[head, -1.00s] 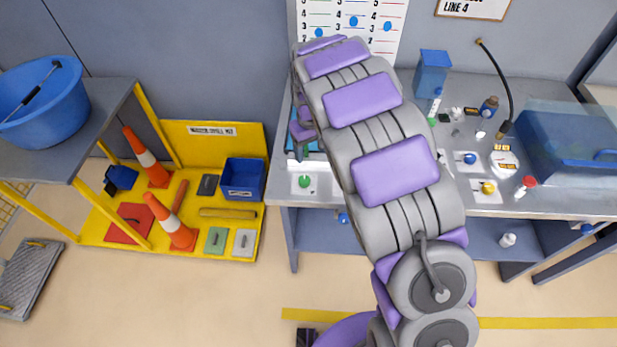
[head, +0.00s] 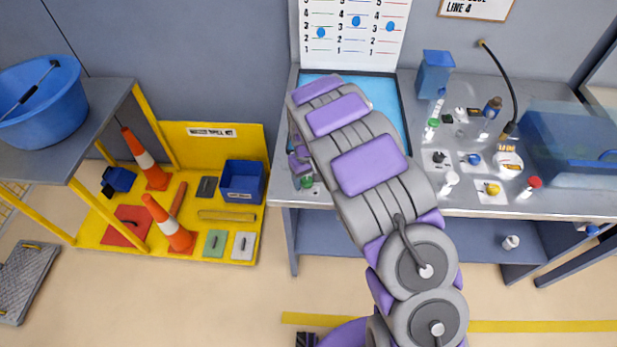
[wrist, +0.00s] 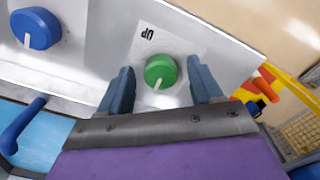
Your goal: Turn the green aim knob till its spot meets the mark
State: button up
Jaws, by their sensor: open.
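The green aim knob (wrist: 160,71) is round with a white pointer line, on a pale plate marked "UP". In the wrist view it lies between the two blue-grey fingers of my gripper (wrist: 160,80), with a gap on each side. The pointer line runs toward the palm side of the picture. In the head view the green knob (head: 306,182) shows at the bench's front left edge, partly covered by my gripper (head: 300,168). The fingers are open and hold nothing. I cannot tell how far above the plate they are. I cannot make out the spot or its mark.
A large blue knob (wrist: 36,28) sits beside the green one, and a blue handle (wrist: 22,125) is close by. A light-blue panel (head: 388,88) lies behind my arm. Small bottles and knobs crowd the bench's right. A wall chart (head: 354,45) hangs behind.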

jog(key=shift+a, duration=0.55)
jog(key=shift+c, duration=1.3)
jog(key=shift+d, duration=0.75)
jog(key=c, duration=0.5)
jog(key=shift+a+r, duration=0.1)
jog(key=shift+a, duration=0.15)
jog(key=shift+c, duration=1.4)
jog(key=shift+r+m+p, duration=0.1)
jog(key=shift+m+p, duration=0.25)
jog(key=shift+m, duration=0.05)
jog(key=m+p, duration=0.1)
jog(key=m, duration=0.1)
jog(key=shift+w+a+m+p, duration=0.1)
jog(key=shift+m+p, duration=0.25)
jog(key=shift+m, duration=0.05)
jog(key=m+p, duration=0.1)
jog(key=m, duration=0.4)
jog(key=shift+p, duration=0.3)
